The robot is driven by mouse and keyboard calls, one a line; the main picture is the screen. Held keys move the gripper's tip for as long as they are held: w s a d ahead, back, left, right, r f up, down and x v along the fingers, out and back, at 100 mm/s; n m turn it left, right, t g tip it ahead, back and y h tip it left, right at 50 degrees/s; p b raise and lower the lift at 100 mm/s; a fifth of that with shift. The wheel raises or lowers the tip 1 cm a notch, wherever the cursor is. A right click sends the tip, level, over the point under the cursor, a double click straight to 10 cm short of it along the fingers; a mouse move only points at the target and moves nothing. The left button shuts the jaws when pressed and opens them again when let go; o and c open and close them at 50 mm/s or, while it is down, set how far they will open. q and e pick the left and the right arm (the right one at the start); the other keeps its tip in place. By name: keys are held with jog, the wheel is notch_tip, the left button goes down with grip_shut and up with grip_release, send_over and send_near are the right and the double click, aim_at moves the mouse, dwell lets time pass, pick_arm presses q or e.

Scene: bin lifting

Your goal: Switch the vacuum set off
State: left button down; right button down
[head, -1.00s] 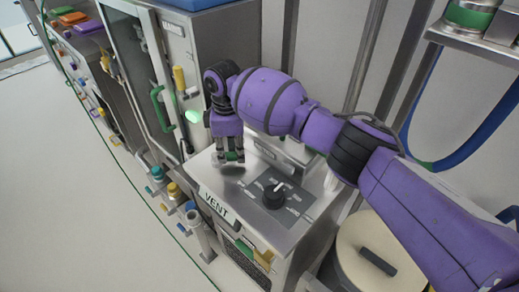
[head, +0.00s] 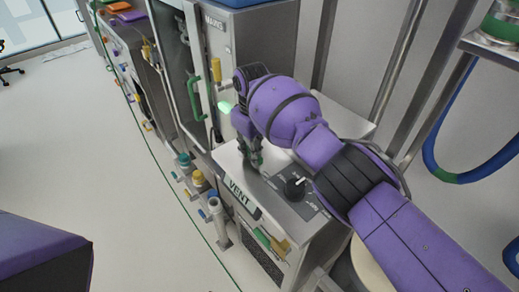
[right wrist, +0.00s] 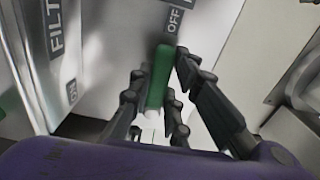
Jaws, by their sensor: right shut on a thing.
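A green lever (right wrist: 160,75) stands out from a pale panel in the right wrist view. One end is beside the word OFF; ON is printed lower left. My right gripper (right wrist: 158,92) has its dark fingers on both sides of the lever and is shut on it. In the head view the right gripper (head: 253,158) reaches down to the top of a metal box marked VENT (head: 240,194), and its fingers mostly hide the lever there. Which end of the lever is the pivot I cannot tell. My left gripper is out of view.
A black knob (head: 295,188) stands on the box top, right of the right gripper. A tall cabinet with a green handle (head: 194,98) and a lit green lamp (head: 225,107) stands behind. Small valves (head: 198,179) line the left side. The floor (head: 110,190) at left is clear.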

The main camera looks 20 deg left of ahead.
jog(key=shift+s+a+m, duration=0.1)
jog(key=shift+a+m, duration=0.05)
jog(key=shift+m, duration=0.15)
jog(key=c, duration=1.6)
grip_release()
jog(key=shift+c, duration=0.2)
notch_tip(320, 180, up, 12)
jog(key=shift+s, duration=0.1)
